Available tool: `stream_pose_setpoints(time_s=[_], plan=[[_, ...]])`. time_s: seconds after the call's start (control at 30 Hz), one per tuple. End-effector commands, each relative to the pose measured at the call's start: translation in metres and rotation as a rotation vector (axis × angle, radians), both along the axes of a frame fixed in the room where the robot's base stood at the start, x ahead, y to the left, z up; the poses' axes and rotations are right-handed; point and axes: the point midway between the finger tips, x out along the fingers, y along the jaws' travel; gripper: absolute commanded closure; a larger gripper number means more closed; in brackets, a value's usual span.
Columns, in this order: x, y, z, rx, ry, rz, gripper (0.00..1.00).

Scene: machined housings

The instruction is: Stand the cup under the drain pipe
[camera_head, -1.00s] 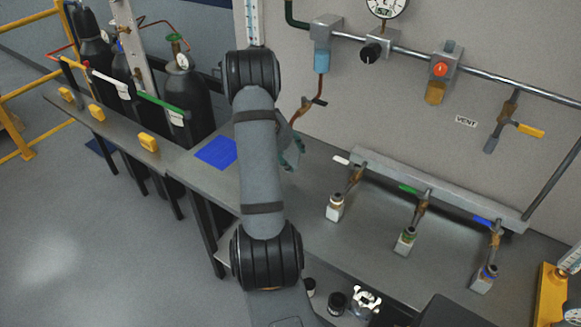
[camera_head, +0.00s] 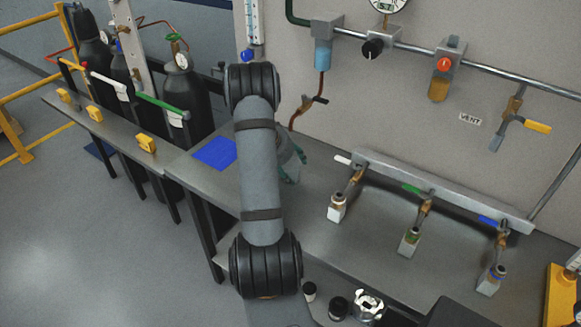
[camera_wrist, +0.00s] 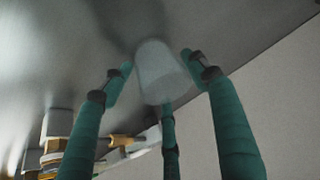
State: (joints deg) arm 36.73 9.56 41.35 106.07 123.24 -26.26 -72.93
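A pale, translucent cup (camera_wrist: 162,78) shows in the wrist view between my green fingers, close to a grey surface. My gripper (camera_wrist: 160,78) has its fingers spread around the cup. A gap shows at the left finger, while the right fingertip is very close to the cup or touching it. In the head view my gripper (camera_head: 292,165) is low over the bench, partly behind my arm, and I cannot make out the cup there. The copper drain pipe (camera_head: 321,86) hangs from a blue bowl (camera_head: 323,54), with a small valve, and bends down left near my gripper.
A grey bench (camera_head: 290,215) runs below the wall panel. A blue mat (camera_head: 215,153) lies left of my arm. A manifold (camera_head: 440,190) with several capped outlets stands to the right. Gas cylinders (camera_head: 183,95) stand behind on the left. A black knob (camera_head: 372,48) sits above.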

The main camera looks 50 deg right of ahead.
Motion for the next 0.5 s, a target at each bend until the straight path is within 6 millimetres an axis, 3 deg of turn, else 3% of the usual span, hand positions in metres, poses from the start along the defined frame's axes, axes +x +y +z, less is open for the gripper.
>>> stream_pose_setpoints(time_s=[0.17, 0.5], plan=[[-0.0001, -0.0001, 0.0002, 0.000, 0.000, 0.000, 0.29], [0.0001, -0.0004, 0.0037, -0.001, -0.001, 0.000, 0.29]])
